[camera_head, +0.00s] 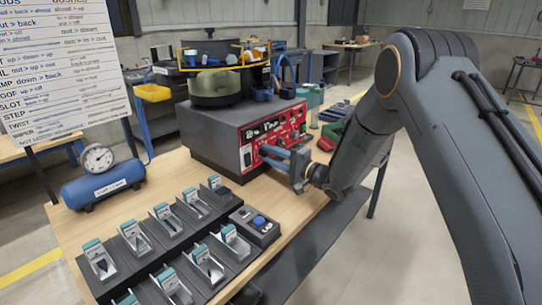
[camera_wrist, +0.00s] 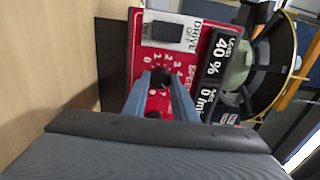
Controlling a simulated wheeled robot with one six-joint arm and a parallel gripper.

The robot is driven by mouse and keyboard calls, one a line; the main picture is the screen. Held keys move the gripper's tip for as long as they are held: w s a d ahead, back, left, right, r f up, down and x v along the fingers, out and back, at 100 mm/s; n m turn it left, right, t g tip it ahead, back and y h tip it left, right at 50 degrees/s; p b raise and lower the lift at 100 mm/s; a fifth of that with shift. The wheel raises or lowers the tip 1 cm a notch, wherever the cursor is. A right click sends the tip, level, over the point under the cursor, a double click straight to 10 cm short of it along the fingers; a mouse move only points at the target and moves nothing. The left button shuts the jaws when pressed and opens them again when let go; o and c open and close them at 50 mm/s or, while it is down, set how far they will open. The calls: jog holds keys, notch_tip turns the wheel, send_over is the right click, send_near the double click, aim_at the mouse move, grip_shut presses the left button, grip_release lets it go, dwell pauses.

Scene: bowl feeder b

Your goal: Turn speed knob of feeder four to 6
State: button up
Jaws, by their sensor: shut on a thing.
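The red control panel (camera_head: 284,128) is on the front of the feeder's grey box (camera_head: 215,132). In the wrist view the panel (camera_wrist: 142,62) shows a "SPEED" scale with printed numbers, partly covered by my fingers. The black speed knob (camera_wrist: 161,76) is between my fingertips. My gripper (camera_head: 266,156) reaches the lower part of the panel and is shut on this knob; it also shows in the wrist view (camera_wrist: 160,82). The knob's pointer cannot be made out. A display (camera_wrist: 222,46) beside the scale reads 40 %.
A drive switch (camera_wrist: 166,32) is next to the scale. The green feeder bowl (camera_head: 215,88) sits on the box. On the table (camera_head: 150,185) are a blue tank with a gauge (camera_head: 102,187), several labelled part trays (camera_head: 168,220) and a button box (camera_head: 256,226).

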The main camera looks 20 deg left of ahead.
jog(key=shift+s+f, duration=0.2)
jog(key=shift+f, duration=0.05)
jog(key=o, duration=1)
jog(key=shift+o, duration=0.2)
jog(key=shift+r, duration=0.15)
jog(key=shift+w, duration=0.1)
jog(key=shift+d, duration=0.1)
jog(key=v, duration=0.7)
jog(key=shift+s+d+b, duration=0.2)
jog(key=shift+d+b, duration=0.05)
jog(key=shift+b, duration=0.2)
